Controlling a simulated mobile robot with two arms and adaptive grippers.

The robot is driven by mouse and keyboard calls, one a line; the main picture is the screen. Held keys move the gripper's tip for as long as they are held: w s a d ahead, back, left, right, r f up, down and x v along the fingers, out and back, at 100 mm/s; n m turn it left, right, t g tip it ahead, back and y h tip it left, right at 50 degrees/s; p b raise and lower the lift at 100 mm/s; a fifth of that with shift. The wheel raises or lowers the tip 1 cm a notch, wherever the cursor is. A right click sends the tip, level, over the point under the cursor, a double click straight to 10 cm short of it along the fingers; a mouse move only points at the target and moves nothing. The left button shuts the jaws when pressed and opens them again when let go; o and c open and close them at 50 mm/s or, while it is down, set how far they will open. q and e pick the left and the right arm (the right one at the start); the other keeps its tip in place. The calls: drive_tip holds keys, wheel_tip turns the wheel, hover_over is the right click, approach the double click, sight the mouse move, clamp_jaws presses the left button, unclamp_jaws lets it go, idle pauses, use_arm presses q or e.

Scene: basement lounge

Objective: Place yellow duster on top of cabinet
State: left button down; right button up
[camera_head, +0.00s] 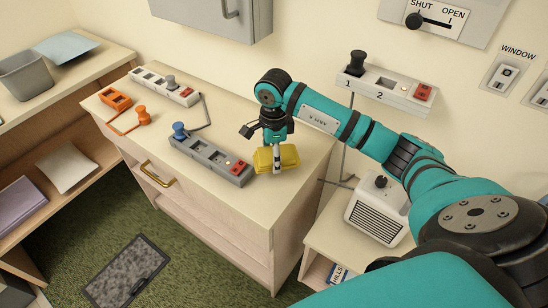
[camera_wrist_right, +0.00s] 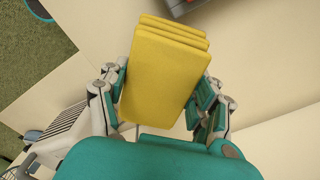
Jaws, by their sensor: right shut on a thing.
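The yellow duster (camera_head: 277,157) is a small yellow block, layered like a stack of pads in the right wrist view (camera_wrist_right: 165,75). My right gripper (camera_head: 276,160) is shut on it, with a finger on each side (camera_wrist_right: 160,100). The duster is over the cabinet top (camera_head: 300,140), near its front right part. I cannot tell whether it touches the surface. The cabinet is cream-coloured, with a drawer and a brass handle (camera_head: 157,174). My left gripper is not in view.
A grey power strip (camera_head: 208,160) with a blue plug lies just left of the duster. A white strip (camera_head: 165,86) and orange items (camera_head: 116,99) are farther back left. A white heater (camera_head: 377,210) stands on a lower shelf at right.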

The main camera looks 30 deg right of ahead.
drive_tip(key=shift+w+d, duration=0.3)
drive_tip(key=shift+w, duration=0.05)
wheel_tip(320, 180, down, 3)
drive_tip(key=shift+f+p, duration=0.1)
drive_tip(key=shift+p, duration=0.65)
drive_tip(key=shift+f, duration=0.15)
drive_tip(key=shift+f, duration=0.1)
drive_tip(key=shift+f+b, duration=0.2)
drive_tip(key=shift+b, duration=0.1)
drive_tip(key=o, duration=1.2)
drive_tip(key=shift+r, duration=0.1)
